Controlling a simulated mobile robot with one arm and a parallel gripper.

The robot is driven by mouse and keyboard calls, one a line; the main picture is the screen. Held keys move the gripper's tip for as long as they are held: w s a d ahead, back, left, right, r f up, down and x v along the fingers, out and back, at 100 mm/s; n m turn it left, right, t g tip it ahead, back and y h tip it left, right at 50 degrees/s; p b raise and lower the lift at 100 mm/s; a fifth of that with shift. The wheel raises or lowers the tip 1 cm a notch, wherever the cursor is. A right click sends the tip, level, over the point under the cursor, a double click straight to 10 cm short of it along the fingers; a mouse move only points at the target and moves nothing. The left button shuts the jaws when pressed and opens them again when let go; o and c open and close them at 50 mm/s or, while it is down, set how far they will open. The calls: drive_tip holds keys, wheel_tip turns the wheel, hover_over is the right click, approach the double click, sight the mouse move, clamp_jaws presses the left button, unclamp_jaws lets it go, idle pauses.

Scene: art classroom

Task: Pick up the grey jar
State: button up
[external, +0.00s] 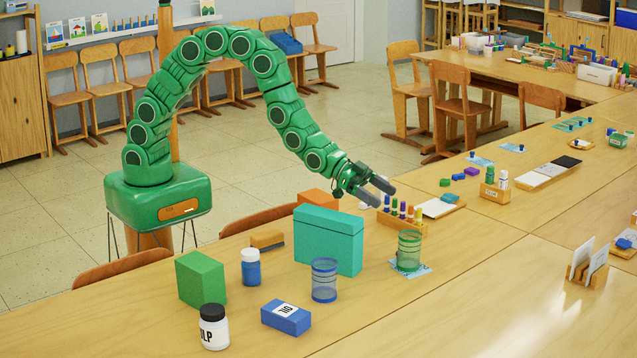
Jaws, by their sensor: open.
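No plainly grey jar shows. A white jar with a black lid and dark lettering (214,328) stands upright at the front left of the near table. A blue jar with a white lid (251,269) stands upright behind it. A blue-banded see-through cup (324,281) and a green one (409,251) stand to the right. My gripper (386,194) is open, with nothing seen between its fingers. It is above the table's far side, to the right of the teal box and well away from both lidded jars.
A large teal box (328,241) stands between the blue jar and my gripper, with an orange box (318,198) behind it. The table's front right (450,310) is clear.

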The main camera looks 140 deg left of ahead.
wheel_tip(320, 180, up, 5)
drive_tip(key=w+d+f+m+g+h, duration=0.1)
drive_tip(key=d+f+m+g, duration=0.15)
drive_tip(key=d+m, duration=0.65)
drive_tip(key=w+d+f+m+g, duration=0.15)
drive_tip(key=d+f+m, duration=0.25)
drive_tip(key=d, duration=1)
drive_tip(key=w+d+f+m+g+h, duration=0.1)
drive_tip(key=d+f+m+g, duration=0.15)
drive_tip(key=d+m, duration=0.65)
drive_tip(key=s+d+r+m+t+y, duration=0.1)
drive_tip(key=d+r+m+t, duration=0.2)
drive_tip(key=d, duration=0.7)
drive_tip(key=s+d+r+m+t+y, duration=0.1)
drive_tip(key=s+d+r+m+y, duration=0.3)
drive_tip(key=d, duration=0.6)
drive_tip(key=w+d+r+m+t+h, duration=0.15)
drive_tip(key=d+m, duration=0.35)
drive_tip(key=d, duration=0.5)
approach(208, 308)
drive_tip(key=w, duration=0.3)
drive_tip(key=shift+w+a+f+y, duration=0.1)
drive_tip(key=shift+a+f+y, duration=0.15)
drive_tip(key=shift+f, duration=0.2)
drive_tip(key=shift+a+f+y, duration=0.2)
drive_tip(key=shift+a+f, duration=0.05)
drive_tip(key=shift+f, duration=0.25)
drive_tip(key=shift+w+f, duration=0.1)
drive_tip(key=shift+x, duration=3.7)
drive_tip(key=shift+a, duration=0.1)
